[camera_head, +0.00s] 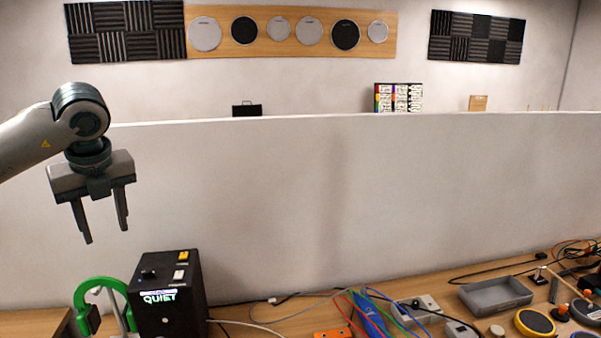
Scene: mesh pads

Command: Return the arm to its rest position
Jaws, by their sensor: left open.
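My left arm comes in from the left edge. My left gripper (104,233) hangs with its fingers pointing down, open and empty. It is raised in front of the white partition, above and to the left of the black box. Nothing touches its fingers. My right gripper is not in the picture.
The white partition (300,210) rises behind.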

